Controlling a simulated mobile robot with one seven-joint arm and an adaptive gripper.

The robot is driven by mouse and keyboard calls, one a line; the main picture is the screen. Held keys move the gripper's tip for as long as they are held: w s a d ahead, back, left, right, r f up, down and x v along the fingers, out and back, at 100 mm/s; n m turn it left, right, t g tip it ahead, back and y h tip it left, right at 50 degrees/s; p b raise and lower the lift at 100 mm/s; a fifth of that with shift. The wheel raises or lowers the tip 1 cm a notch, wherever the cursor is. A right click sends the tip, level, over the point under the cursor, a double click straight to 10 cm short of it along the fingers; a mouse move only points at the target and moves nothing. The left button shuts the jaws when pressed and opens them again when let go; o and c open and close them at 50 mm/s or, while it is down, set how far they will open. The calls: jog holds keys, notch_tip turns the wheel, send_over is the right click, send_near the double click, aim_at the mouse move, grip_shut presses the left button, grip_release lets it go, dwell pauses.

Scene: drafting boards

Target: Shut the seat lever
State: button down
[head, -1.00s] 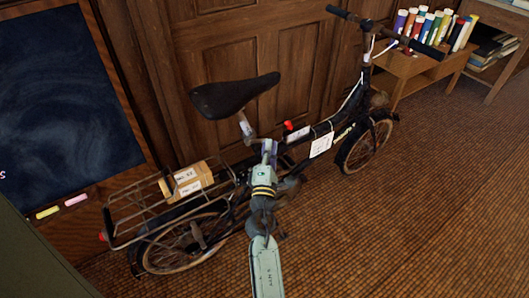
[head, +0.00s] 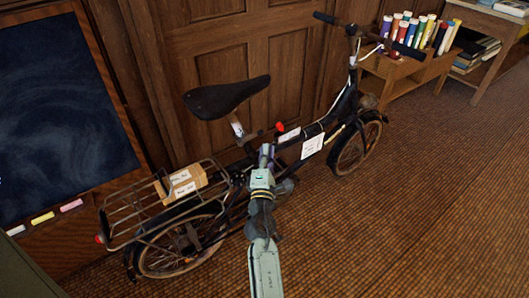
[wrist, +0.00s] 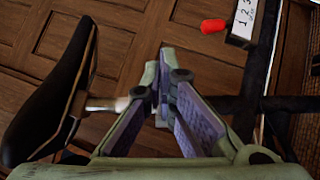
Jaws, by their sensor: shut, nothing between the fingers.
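A dark bicycle (head: 318,128) stands by the panelled wall with a black saddle (head: 228,97) on a pale seat post (head: 237,126). A red-tipped lever (head: 280,126) shows right of the post; its red tip is at the upper right in the wrist view (wrist: 213,26). My gripper (head: 267,152) is below and a little left of the red tip, beside the seat post. In the wrist view its fingers (wrist: 162,90) are together and empty, right of the post, apart from the red tip. The lever's inner end is hard to make out.
A rear rack (head: 140,203) carries a labelled brown box (head: 182,183). White cards (head: 312,146) hang on the frame. A chalkboard (head: 60,110) is at left, and a low table with books (head: 400,68) is at upper right. The floor at right is clear.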

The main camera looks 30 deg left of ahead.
jog(key=d+r+p, duration=0.1)
jog(key=d+p, duration=0.3)
jog(key=d, duration=0.6)
jog(key=shift+s, duration=0.3)
jog(key=shift+r, duration=0.1)
